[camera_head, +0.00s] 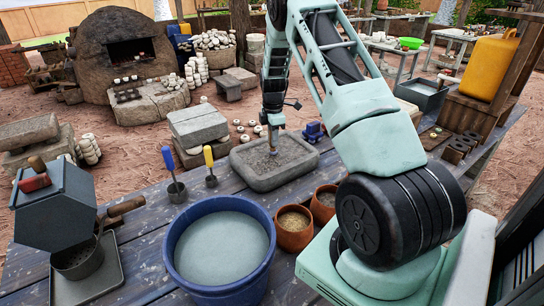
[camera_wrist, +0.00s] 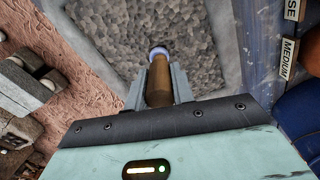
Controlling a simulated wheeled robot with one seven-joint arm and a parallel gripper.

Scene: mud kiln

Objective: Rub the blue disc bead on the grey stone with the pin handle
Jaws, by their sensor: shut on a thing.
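The grey stone (camera_head: 262,179) is a shallow rectangular slab with a raised rim and a rough, pitted hollow. It lies on the table, and fills the upper middle of the wrist view (camera_wrist: 228,50). My gripper (camera_head: 273,128) is above the hollow, pointing down. In the wrist view its jaws (camera_wrist: 160,92) are shut on the brown pin handle (camera_wrist: 159,78). The pale blue disc bead (camera_wrist: 159,51) is at the handle's far end, over the hollow. I cannot tell whether the bead touches the stone. The bead is too small to make out clearly in the head view.
A blue water tub (camera_head: 183,249) and two clay pots (camera_head: 293,228) (camera_head: 323,205) stand at the front. Two brushes or tools stand in small dark holders (camera_head: 177,192) (camera_head: 211,181) left of the stone. A blue object (camera_head: 313,131) sits close to the stone's right.

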